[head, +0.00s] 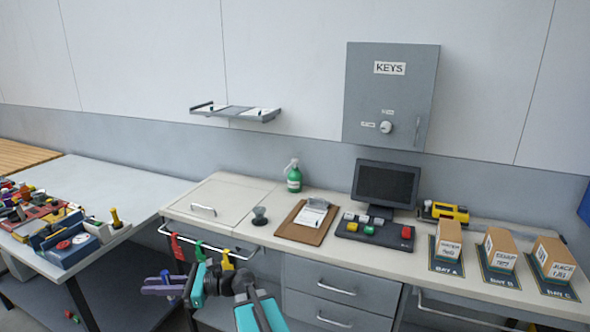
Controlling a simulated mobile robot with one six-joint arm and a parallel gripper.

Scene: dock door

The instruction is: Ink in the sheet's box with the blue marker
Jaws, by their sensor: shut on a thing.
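My gripper (160,286), with purple fingers, is at the lower left, in front of the counter and below its top edge. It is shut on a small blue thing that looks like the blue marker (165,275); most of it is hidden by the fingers. The white sheet (311,217) lies on a brown clipboard (293,232) on the counter, up and to the right of my gripper and well apart from it. The box on the sheet is too small to make out.
A grey knob-like object (259,216), a green spray bottle (294,176), a monitor (386,185) and a button panel (375,231) surround the clipboard. Red, green and yellow items hang on the front rail (215,250). Cartons (500,249) stand at right. A cluttered table (140,185) is left.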

